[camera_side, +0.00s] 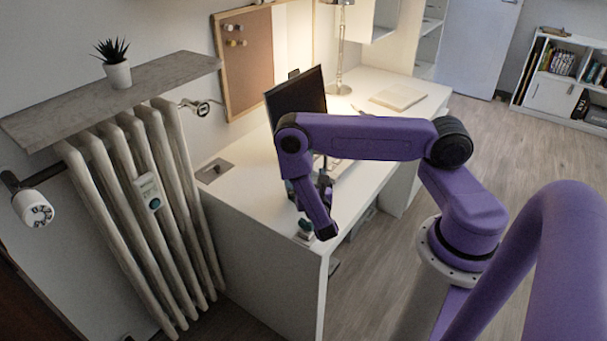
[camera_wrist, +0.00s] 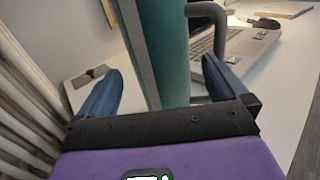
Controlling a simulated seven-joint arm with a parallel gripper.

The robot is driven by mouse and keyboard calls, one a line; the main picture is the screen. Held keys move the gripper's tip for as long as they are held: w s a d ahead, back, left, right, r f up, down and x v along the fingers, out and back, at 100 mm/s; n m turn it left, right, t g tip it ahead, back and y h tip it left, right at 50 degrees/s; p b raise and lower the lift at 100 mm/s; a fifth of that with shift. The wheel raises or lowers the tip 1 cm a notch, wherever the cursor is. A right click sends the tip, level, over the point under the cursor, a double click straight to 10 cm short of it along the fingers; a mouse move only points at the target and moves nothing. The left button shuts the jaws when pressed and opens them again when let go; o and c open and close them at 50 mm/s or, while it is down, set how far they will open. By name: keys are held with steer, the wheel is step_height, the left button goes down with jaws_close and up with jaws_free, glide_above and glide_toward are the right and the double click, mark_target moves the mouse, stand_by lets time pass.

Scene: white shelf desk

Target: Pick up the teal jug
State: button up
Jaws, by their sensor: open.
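The teal jug (camera_wrist: 172,45) stands large in the middle of the wrist view, with a grey handle (camera_wrist: 212,20) on its right. My gripper (camera_wrist: 162,70) is open, one blue finger on each side of the jug's body in that view. A gap shows between each fingertip and the jug, so I see no contact. I cannot tell whether that patch is the jug.
The white desk (camera_side: 230,200) carries a dark monitor (camera_side: 290,95), a laptop (camera_wrist: 240,45) behind the jug, and a lamp (camera_side: 341,50). A ribbed radiator (camera_side: 130,200) stands close on the left, under a shelf with a potted plant (camera_side: 117,74).

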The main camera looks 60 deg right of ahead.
steer(key=x, duration=0.8)
steer(key=shift+w, duration=0.1)
steer(key=c, duration=0.9)
steer(key=shift+r, duration=0.1)
steer(key=shift+c, duration=0.2)
